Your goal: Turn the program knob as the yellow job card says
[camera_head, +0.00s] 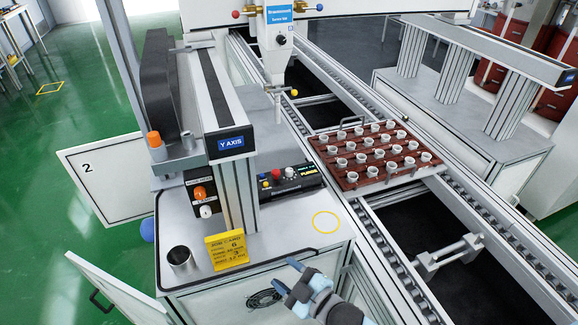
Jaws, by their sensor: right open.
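A black knob (281,41) shows on the blue-faced hopper unit. I cannot tell from the labels which is the program knob. My right gripper (287,276) is open and empty at the cabinet's front edge, apart from the card and knobs. My left gripper is not in view.
A Y AXIS post (238,190) rises beside the panel. A black control box (290,183) with coloured buttons stands behind it. A brown tray (345,184) of white pots sits on the conveyor.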

